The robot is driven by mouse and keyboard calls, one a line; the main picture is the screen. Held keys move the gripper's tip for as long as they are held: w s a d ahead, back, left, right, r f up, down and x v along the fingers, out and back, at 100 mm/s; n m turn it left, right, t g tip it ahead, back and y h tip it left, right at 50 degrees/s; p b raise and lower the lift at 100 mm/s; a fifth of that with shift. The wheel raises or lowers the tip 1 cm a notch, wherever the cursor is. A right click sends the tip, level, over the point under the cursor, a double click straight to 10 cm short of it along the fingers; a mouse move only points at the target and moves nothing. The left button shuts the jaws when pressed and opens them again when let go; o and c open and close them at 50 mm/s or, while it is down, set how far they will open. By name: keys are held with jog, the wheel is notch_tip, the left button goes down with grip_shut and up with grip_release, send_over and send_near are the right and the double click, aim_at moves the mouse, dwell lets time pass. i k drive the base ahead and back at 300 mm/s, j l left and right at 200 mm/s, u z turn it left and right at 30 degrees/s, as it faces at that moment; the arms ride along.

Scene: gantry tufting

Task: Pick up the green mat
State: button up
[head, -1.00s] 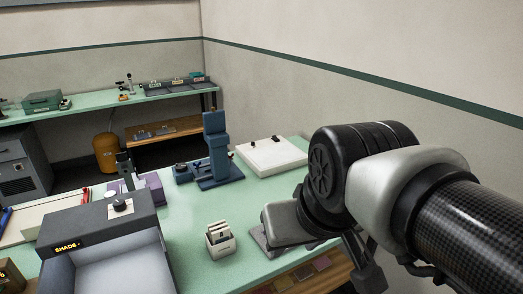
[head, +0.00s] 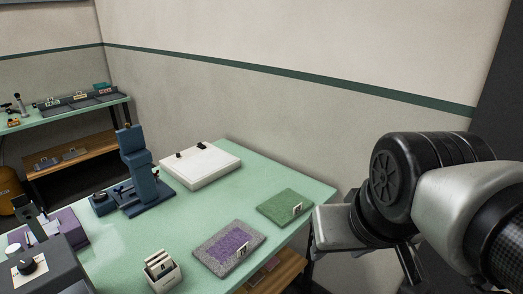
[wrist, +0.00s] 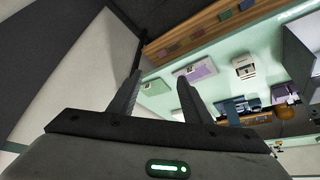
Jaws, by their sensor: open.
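The green mat (head: 280,204) lies flat on the mint-green table near its right end, with a small white tag on its front edge. It also shows in the wrist view (wrist: 155,88), in the gap between the fingertips but beyond them. My gripper (wrist: 160,78) is open and empty in the wrist view, its two dark fingers apart. It is off the table's right side and not touching the mat. In the head view my arm hides little of the mat; the fingertips are hard to make out there.
A grey mat with a purple centre (head: 215,257) lies left of the green mat. A white card holder (head: 163,272), a blue press (head: 142,170) and a white flat box (head: 203,168) stand on the table (head: 190,212). A wall runs behind; a wooden shelf (head: 287,272) is below.

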aim_at(282, 208)
jog(key=u, duration=0.5)
jog(key=i+l+u, duration=0.1)
jog(key=u, duration=0.35)
jog(key=l+u, duration=0.15)
jog(key=u, duration=0.35)
jog(key=i+l, duration=0.1)
jog(key=l, duration=0.5)
jog(key=i+l, duration=0.1)
jog(key=l, duration=0.45)
jog(key=i+l, duration=0.1)
jog(key=l, duration=0.5)
